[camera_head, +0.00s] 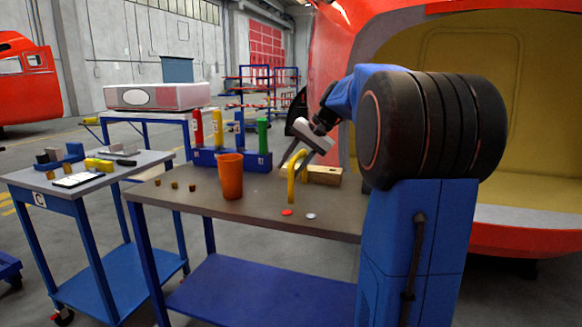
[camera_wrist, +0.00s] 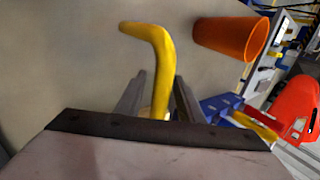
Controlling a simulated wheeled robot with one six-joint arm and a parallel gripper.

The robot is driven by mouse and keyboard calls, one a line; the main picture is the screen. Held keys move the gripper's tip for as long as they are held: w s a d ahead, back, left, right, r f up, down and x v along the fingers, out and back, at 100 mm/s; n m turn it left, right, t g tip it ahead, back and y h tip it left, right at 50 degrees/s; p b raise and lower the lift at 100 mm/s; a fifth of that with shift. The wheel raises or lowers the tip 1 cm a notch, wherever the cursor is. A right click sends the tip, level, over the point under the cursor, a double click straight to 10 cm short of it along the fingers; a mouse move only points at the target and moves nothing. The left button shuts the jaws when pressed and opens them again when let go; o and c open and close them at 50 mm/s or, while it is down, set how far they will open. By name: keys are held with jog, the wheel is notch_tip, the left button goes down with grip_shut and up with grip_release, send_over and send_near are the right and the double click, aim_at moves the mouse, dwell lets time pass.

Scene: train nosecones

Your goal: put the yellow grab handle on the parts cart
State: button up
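The yellow grab handle (camera_head: 292,178) stands upright on the brown-topped workbench (camera_head: 262,205), near its right side. My gripper (camera_head: 296,160) is at the handle's upper part, tilted down towards it. In the wrist view the bent yellow handle (camera_wrist: 161,70) lies between the two fingers of my gripper (camera_wrist: 158,95). A gap shows on each side of it, so the fingers look open around it. A blue cart (camera_head: 42,190) with a grey top and a "C" label stands left of the workbench; I take it for the parts cart.
An orange cup (camera_head: 230,177) stands left of the handle; it also shows in the wrist view (camera_wrist: 232,38). A blue rack (camera_head: 205,158) with coloured cylinders and a wooden block (camera_head: 322,175) are behind. Several parts crowd the cart's rear; its front right is clearer.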

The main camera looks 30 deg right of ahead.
jog(key=v, duration=1.2)
jog(key=shift+r, duration=0.2)
jog(key=shift+a, duration=0.1)
jog(key=s+a+f+n+g+h, duration=0.1)
jog(key=s+a+f+n, duration=0.1)
jog(key=s+a+f, duration=0.45)
jog(key=s+a+f+n+h, duration=0.15)
jog(key=s+a+f, duration=0.25)
jog(key=a, duration=0.6)
jog(key=s+a+f+n+h, duration=0.1)
jog(key=s+a+f+n, duration=0.2)
jog(key=s+f, duration=0.5)
jog(key=s+a+f+n, duration=0.4)
jog(key=s+a+f, duration=0.1)
jog(key=s+f, duration=0.4)
notch_tip(320, 180, down, 2)
jog(key=shift+a+h, duration=0.2)
jog(key=shift+h, duration=0.15)
